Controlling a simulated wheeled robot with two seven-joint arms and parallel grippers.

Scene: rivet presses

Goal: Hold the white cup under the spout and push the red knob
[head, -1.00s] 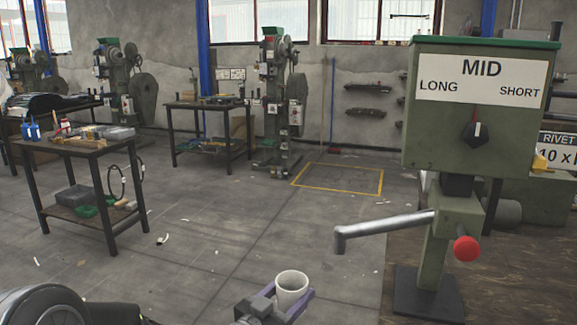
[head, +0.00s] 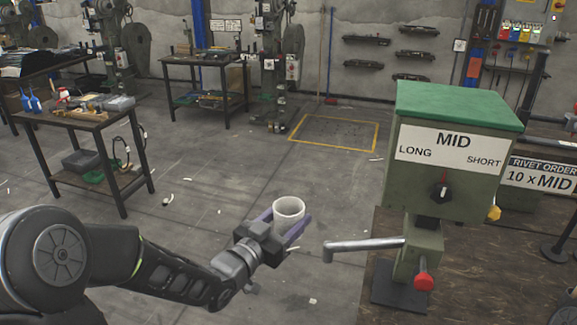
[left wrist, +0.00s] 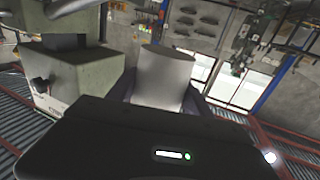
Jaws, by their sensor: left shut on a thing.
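The white cup (head: 289,212) is upright in my left gripper (head: 287,226), which is shut on it. The cup also shows between the fingers in the left wrist view (left wrist: 163,78). A green dispenser (head: 440,190) stands to the right, with a metal spout (head: 362,244) pointing left. The cup is left of the spout's tip and appears apart from it, with its rim higher in the picture. The red knob (head: 424,281) is on the dispenser's lower front, and nothing touches it. The dial (head: 439,193) is under the MID label. My right gripper is not in view.
The dispenser stands on a brown table (head: 490,270) at right. A sign reading "RIVET ORDER 10 x MID" (head: 540,175) is behind it. A work table (head: 75,120) with tools is at left. The floor between is largely open.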

